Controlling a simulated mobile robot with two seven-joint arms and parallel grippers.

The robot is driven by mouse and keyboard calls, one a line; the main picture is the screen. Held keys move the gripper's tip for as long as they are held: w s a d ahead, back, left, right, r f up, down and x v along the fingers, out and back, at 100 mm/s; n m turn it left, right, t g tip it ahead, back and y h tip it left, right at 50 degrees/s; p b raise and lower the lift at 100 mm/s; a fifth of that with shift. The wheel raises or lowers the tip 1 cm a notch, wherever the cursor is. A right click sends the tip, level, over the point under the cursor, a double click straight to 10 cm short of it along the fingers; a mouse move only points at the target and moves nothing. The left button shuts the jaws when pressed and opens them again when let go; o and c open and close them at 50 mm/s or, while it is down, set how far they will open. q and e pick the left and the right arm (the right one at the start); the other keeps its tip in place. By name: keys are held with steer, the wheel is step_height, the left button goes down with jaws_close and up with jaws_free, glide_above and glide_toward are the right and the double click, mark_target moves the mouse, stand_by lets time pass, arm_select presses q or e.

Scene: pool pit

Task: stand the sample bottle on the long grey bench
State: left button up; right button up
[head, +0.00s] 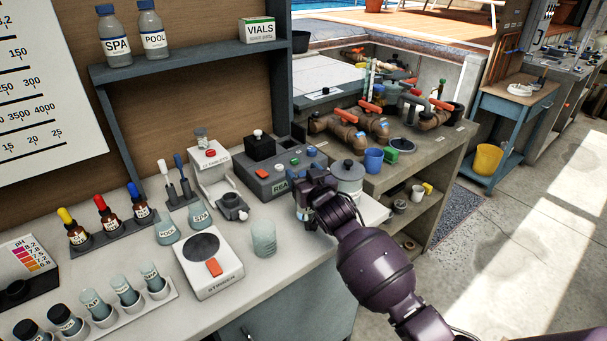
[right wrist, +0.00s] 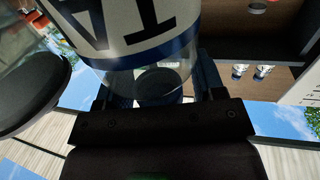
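The sample bottle (right wrist: 150,68) shows large in the right wrist view. It is clear, with a white label, dark lettering and a blue band, and it looks upside down there. The fingers of my right gripper (right wrist: 155,92) lie close against both its sides, shut on it. In the head view my right gripper (head: 312,200) is above the right end of the long grey bench (head: 262,268), and the bottle is mostly hidden by the hand. I cannot tell how far it is above the bench. My left gripper is not in view.
On the bench stand a stirrer (head: 208,262), a clear beaker (head: 264,238), a grey reader box (head: 275,172) and a rack of sample cups (head: 102,312). A grey lidded pot (head: 348,182) is just beyond the gripper. Bare bench top lies in front of the beaker.

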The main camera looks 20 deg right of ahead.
steer(key=shift+r, duration=0.1)
steer(key=s+d, duration=0.2)
steer(key=s, duration=1)
steer(key=s+d+f+g+h, duration=0.1)
steer(key=s+d+f+g, duration=0.1)
steer(key=s+f, duration=0.8)
steer(key=s+d+f+g+h, duration=0.1)
steer(key=s+d+f+g, duration=0.2)
steer(key=s+f, duration=0.8)
steer(key=s+g, duration=0.1)
steer(key=s, duration=0.3)
steer(key=shift+s+d+f, duration=0.2)
steer(key=shift+d+f, duration=0.05)
steer(key=shift+f, duration=0.05)
